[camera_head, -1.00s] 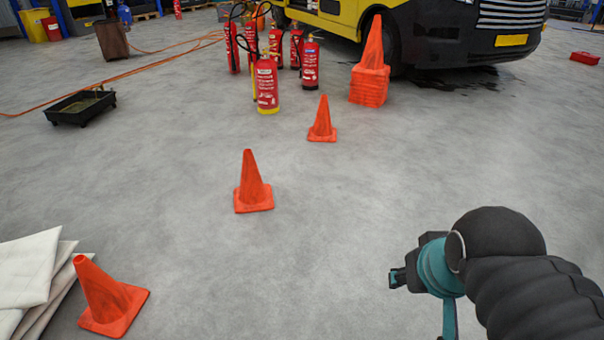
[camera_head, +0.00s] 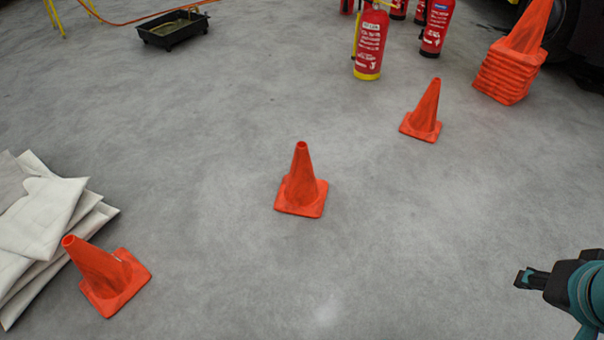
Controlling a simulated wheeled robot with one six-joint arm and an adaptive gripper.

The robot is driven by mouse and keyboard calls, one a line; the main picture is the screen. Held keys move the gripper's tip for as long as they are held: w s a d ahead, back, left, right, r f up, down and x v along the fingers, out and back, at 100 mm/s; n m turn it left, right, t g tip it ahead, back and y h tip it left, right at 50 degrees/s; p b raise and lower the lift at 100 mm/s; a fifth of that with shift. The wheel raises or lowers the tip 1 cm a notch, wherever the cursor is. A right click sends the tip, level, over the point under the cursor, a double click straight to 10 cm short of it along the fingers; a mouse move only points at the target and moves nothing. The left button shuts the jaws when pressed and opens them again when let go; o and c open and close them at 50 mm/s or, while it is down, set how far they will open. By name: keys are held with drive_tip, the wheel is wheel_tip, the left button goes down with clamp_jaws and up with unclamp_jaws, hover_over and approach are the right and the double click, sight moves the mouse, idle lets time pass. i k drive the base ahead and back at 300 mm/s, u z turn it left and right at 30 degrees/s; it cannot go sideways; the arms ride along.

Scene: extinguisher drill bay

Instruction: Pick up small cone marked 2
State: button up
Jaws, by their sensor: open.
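Three small orange cones stand apart on the grey floor. One cone (camera_head: 109,278) is at the lower left, beside folded cloths. One cone (camera_head: 301,184) is near the middle. One cone (camera_head: 425,113) is further back on the right. I cannot read a number on any of them, so I cannot tell which is marked 2. My gripper (camera_head: 526,279) is at the right edge, only partly in view, open and empty. It is well to the right of the cones and touches none of them.
Folded white cloths (camera_head: 40,222) lie at the left. A black tray (camera_head: 172,35) is at the back left. Red extinguishers (camera_head: 371,42) stand at the back, near a stack of orange cones (camera_head: 504,80). The floor between my gripper and the middle cone is clear.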

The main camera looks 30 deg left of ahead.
sight(299, 194)
drive_tip(key=u, duration=0.7)
drive_tip(key=i, duration=0.9)
drive_tip(key=u, duration=1.35)
drive_tip(key=i, duration=0.3)
drive_tip(key=u, duration=0.2)
